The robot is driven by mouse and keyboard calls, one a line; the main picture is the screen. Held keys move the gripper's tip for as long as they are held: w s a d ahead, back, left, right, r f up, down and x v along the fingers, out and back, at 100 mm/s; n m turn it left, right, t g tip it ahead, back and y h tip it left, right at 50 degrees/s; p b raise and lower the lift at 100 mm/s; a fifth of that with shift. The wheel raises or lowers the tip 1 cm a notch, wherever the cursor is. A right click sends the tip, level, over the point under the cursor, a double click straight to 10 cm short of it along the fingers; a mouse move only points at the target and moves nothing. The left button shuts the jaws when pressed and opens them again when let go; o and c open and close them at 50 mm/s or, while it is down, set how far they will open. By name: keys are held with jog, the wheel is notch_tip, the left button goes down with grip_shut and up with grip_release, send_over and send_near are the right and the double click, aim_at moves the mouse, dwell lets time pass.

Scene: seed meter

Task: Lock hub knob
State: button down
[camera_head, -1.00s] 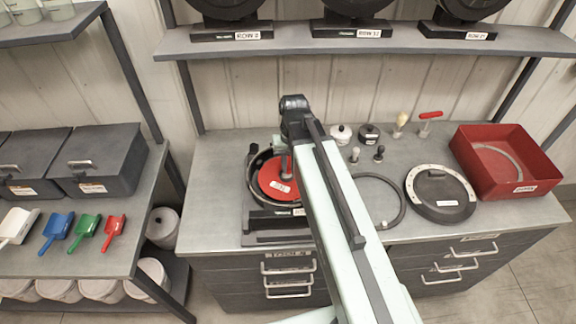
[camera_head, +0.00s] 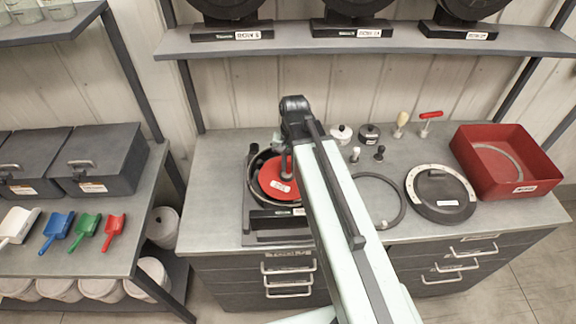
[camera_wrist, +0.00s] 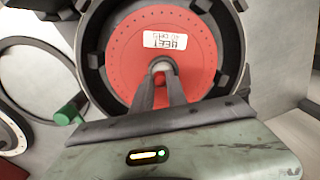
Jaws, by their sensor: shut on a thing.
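The red seed disc (camera_head: 272,178) with a white label sits inside the black meter housing (camera_head: 252,198) on the bench, under my arm. In the wrist view the disc (camera_wrist: 124,62) fills the middle, with the dark housing ring (camera_wrist: 92,60) around it. My gripper (camera_wrist: 163,76) is shut on the pale hub knob (camera_wrist: 162,66) at the disc's centre. The fingers hide most of the knob. In the head view my gripper (camera_head: 287,176) points down at the disc's centre.
To the right on the bench (camera_head: 225,160) lie a dark ring (camera_head: 403,205), a round dark lid with a pale rim (camera_head: 440,192) and a red bin (camera_head: 508,160). Small knobs and a red-handled tool (camera_head: 430,117) stand behind. A shelf (camera_head: 330,45) runs above the back.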

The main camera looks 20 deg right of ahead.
aim_at(290, 169)
jog(key=c, duration=1.3)
grip_release()
notch_tip(290, 169, up, 8)
jog(key=p, duration=0.8)
jog(key=shift+s+d, duration=0.1)
jog(key=shift+d, duration=0.05)
jog(key=shift+f, duration=0.1)
jog(key=shift+f, duration=0.1)
